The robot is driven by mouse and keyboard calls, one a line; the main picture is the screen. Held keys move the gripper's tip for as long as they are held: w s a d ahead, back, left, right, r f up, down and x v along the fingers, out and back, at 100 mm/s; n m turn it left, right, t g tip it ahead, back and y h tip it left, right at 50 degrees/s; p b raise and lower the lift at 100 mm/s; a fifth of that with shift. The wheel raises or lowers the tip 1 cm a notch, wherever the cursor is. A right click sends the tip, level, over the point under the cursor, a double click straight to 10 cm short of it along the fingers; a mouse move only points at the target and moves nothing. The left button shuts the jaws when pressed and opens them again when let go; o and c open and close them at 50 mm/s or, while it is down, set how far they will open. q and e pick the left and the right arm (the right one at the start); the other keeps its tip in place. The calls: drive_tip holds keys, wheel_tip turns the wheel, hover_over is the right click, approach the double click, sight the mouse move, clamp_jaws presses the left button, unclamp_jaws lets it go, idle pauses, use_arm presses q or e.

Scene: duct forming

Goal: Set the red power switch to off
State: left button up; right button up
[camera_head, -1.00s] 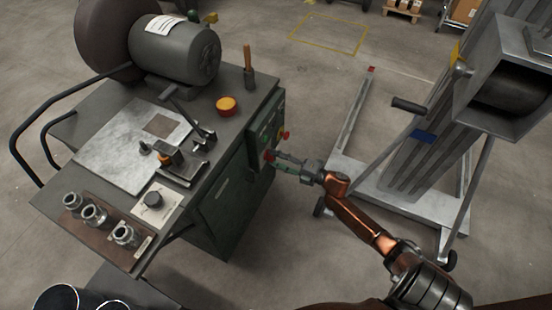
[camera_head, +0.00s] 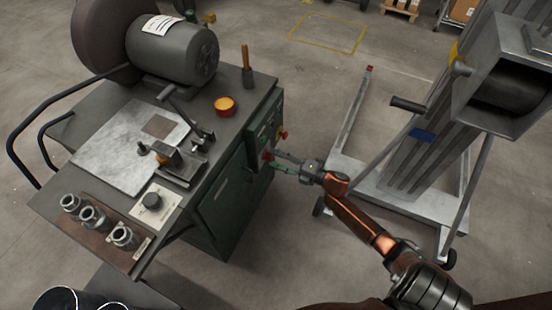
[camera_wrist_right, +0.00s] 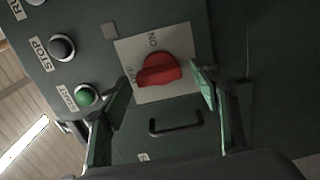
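The red power switch (camera_wrist_right: 158,71) is a rotary knob on a pale plate marked ON and OFF, on the machine's green panel. Its ridge lies roughly crosswise in the right wrist view, its left end by the OFF label; I cannot tell which end is the pointer. In the head view the switch (camera_head: 267,155) is small, at the fingertips of my right gripper (camera_head: 275,162). In the wrist view my right gripper (camera_wrist_right: 162,80) is open, one finger on each side of the knob, with visible gaps; contact is not clear. My left gripper is not in view.
Beside the switch are a green START button (camera_wrist_right: 85,95) and a black STOP button (camera_wrist_right: 61,47). A black handle (camera_wrist_right: 176,125) lies below it. Another red knob (camera_head: 283,134) sticks out nearby. A grey lift (camera_head: 400,180) stands to the right, with floor between.

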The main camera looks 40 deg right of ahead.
drive_tip(key=v, duration=1.2)
drive_tip(key=shift+f, duration=0.1)
idle(0.4)
